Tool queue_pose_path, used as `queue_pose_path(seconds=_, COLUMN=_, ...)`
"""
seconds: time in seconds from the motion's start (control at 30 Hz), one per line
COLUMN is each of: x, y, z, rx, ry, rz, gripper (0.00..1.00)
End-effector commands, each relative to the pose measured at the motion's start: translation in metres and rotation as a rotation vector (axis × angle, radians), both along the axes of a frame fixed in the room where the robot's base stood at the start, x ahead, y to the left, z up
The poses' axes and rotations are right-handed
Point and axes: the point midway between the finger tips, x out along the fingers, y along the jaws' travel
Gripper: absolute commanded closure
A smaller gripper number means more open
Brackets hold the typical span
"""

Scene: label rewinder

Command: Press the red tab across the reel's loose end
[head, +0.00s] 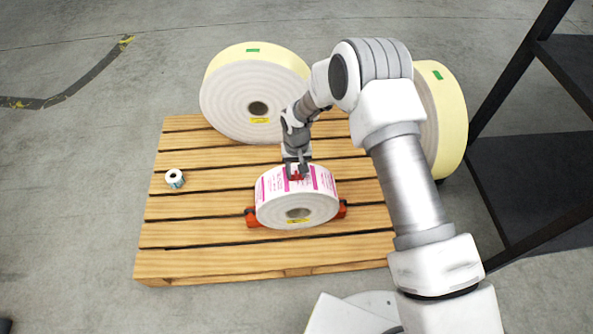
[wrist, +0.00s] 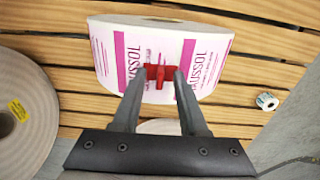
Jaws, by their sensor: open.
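The reel (head: 297,205), white with pink print, stands on its rim on the wooden pallet, in an orange-red cradle (head: 251,217). The red tab (head: 295,176) is at the top of the reel's printed face. In the wrist view the tab (wrist: 159,83) is T-shaped and lies between my fingertips, against the pink-printed label band (wrist: 119,55). My gripper (head: 298,172) is open, with a finger on each side of the tab. I cannot tell whether the tab is stuck flat. The reel's loose end cannot be made out.
The slatted pallet (head: 200,238) has bare boards at left and front. A small white roll (head: 174,178) stands at its left. A large cream roll (head: 253,85) stands behind the reel, another (head: 447,120) at right behind my arm. A dark shelf frame (head: 535,150) stands far right.

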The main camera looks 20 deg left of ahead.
Motion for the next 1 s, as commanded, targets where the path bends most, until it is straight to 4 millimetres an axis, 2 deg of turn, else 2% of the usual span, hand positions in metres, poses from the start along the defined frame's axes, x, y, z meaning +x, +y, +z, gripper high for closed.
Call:
queue_pose_path(seconds=0.17, x=0.0, y=0.0, z=0.007, rx=0.0, ry=-0.001, rz=0.0, gripper=0.57)
queue_pose_path(seconds=0.27, x=0.001, y=0.001, z=0.022, rx=0.001, ry=-0.003, rz=0.0, gripper=0.57)
queue_pose_path(seconds=0.7, x=0.001, y=0.0, z=0.128, rx=0.001, ry=-0.003, rz=0.0, gripper=0.57)
queue_pose_path(seconds=0.9, x=0.0, y=0.0, z=0.161, rx=0.001, ry=-0.002, rz=-0.001, gripper=0.57)
queue_pose_path(seconds=1.0, x=0.0, y=0.0, z=0.169, rx=0.0, ry=0.0, rz=0.0, gripper=0.57)
